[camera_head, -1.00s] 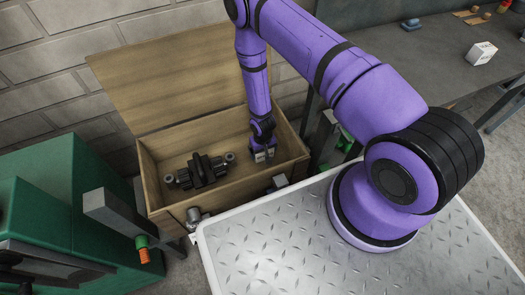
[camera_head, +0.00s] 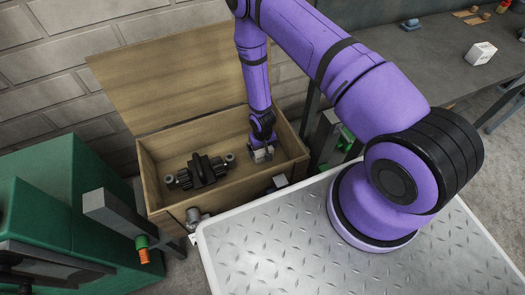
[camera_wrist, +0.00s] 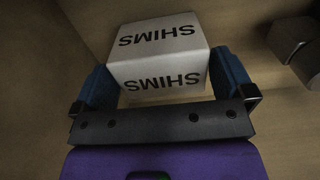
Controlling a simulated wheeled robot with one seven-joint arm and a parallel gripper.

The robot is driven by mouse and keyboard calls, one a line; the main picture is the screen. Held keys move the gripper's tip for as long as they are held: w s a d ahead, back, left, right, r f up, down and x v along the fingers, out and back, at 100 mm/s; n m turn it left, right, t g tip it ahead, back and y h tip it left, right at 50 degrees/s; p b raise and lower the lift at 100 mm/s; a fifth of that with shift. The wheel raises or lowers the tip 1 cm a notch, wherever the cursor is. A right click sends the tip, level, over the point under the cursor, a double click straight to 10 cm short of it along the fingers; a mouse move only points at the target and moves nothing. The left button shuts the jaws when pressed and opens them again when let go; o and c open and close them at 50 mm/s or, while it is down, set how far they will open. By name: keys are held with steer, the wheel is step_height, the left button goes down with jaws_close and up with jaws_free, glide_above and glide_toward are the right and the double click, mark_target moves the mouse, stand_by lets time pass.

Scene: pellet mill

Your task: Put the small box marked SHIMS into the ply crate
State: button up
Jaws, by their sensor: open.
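The ply crate (camera_head: 158,196) stands at the left of centre in the head view, its lid tilted up against the wall. My gripper (camera_head: 262,154) is down inside the crate, near its right end. In the wrist view my gripper (camera_wrist: 165,92) is open, with one blue-padded finger on each side of the white SHIMS box (camera_wrist: 158,45). Small gaps show between the pads and the box. The box also shows in the head view (camera_head: 261,156), low in the crate under my gripper. I cannot tell for sure whether it rests on the crate floor.
A dark grey part with round ends (camera_head: 202,171) lies in the left half of the crate. A green machine (camera_head: 45,200) stands at the left. Another small white box (camera_head: 481,53) sits on the dark bench (camera_head: 420,62) at the upper right.

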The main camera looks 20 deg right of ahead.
step_height(320, 180, up, 9)
steer(key=shift+r, duration=0.2)
stand_by(0.3)
steer(key=w+d+r+t, duration=0.1)
steer(key=w+r, duration=0.1)
steer(key=r, duration=1.6)
steer(key=w+d+r+t, duration=0.1)
steer(key=w+d+r, duration=0.1)
steer(key=r, duration=1.5)
steer(key=s+d+r+t, duration=0.3)
steer(key=s+r, duration=2.2)
steer(key=s, duration=0.2)
steer(key=shift+d, duration=0.2)
